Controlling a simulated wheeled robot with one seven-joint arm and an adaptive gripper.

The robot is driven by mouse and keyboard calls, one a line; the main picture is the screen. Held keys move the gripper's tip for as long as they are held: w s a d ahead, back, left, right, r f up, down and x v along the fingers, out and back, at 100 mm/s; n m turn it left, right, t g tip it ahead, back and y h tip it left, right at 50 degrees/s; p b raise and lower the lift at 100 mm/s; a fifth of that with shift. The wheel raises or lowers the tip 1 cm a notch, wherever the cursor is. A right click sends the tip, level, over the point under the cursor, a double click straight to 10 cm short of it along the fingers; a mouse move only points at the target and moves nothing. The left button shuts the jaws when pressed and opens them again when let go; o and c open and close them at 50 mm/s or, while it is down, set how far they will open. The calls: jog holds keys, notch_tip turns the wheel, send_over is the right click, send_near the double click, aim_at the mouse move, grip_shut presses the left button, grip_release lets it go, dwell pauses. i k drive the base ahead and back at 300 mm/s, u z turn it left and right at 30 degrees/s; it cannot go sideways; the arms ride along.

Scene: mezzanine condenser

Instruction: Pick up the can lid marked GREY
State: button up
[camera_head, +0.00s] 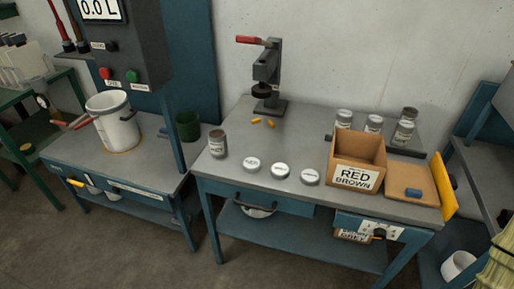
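Three round white-topped lids or low tins lie in a row near the front of the grey workbench (225,177): a left one (252,164), a middle one (281,170) and a right one (310,177). Each has small dark print on top, too small to read, so I cannot tell which is marked GREY. A grey can (217,144) with a pale label stands upright to the left of the row. My gripper is not in view.
A cardboard box (357,177) labelled RED BROWN stands right of the row. Several labelled cans (373,124) stand behind it. A press (267,75) with a red handle stands at the back, with two small yellow-orange pieces before it. A white pot (113,122) is at left.

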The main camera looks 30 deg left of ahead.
aim_at(281, 171)
jog(key=z, duration=1.25)
jog(key=k, duration=1.45)
jog(key=u, duration=1.55)
jog(key=i, duration=0.75)
jog(key=z, duration=0.2)
